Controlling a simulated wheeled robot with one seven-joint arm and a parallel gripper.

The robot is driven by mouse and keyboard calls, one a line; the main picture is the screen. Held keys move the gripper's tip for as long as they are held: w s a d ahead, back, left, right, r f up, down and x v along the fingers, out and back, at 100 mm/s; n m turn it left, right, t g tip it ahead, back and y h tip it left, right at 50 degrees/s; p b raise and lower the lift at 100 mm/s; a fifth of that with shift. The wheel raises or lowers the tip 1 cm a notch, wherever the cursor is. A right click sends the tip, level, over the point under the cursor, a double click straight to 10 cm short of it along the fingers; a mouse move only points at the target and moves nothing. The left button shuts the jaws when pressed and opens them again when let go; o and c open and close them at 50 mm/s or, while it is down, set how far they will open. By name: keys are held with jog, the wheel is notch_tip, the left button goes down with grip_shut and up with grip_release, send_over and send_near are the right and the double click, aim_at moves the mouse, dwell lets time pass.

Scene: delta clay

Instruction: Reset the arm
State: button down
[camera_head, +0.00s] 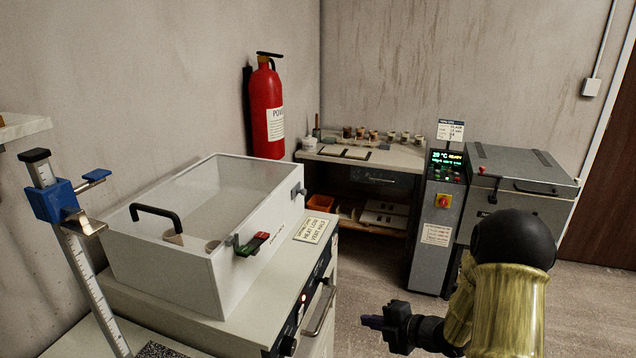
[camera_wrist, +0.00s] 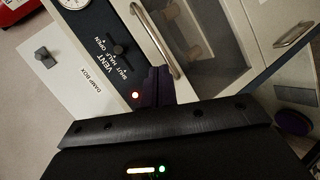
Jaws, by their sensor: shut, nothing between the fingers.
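My arm rises at the lower right of the head view, with yellow-gold links and a black rounded joint. My gripper (camera_head: 372,322) points left at the bottom of that view, its dark fingers together and empty. It is in free space to the right of the damp box cabinet (camera_head: 180,308), apart from it in the picture. In the wrist view my gripper (camera_wrist: 158,84) shows its shut purple-black fingers in front of the cabinet's panel and handle (camera_wrist: 155,40). The distance to the panel cannot be told.
A clear-lidded box (camera_head: 205,215) with a black handle sits on the cabinet. A blue-clamped height gauge (camera_head: 75,200) stands at left. A grey kiln (camera_head: 520,180) with a control column (camera_head: 432,235) stands behind my arm. A low bench (camera_head: 370,155) is at the back. Floor between is open.

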jog(key=s+d+r+m+h, duration=0.3)
jog(key=d+r+m+h, duration=0.2)
jog(key=m+h, duration=0.6)
jog(key=s+a+r+m+g+y, duration=0.1)
jog(key=s+a+r+m+g, duration=0.15)
jog(key=s+m, duration=0.5)
jog(key=s+a+r+m+g, duration=0.1)
jog(key=s+m+g, duration=0.2)
jog(key=s+m, duration=0.5)
jog(key=w+p+v, duration=0.1)
jog(key=p+v, duration=1)
jog(key=p, duration=0.1)
jog(key=shift+w+d+r+n, duration=0.2)
jog(key=shift+r+n, duration=0.25)
jog(key=shift+r, duration=0.1)
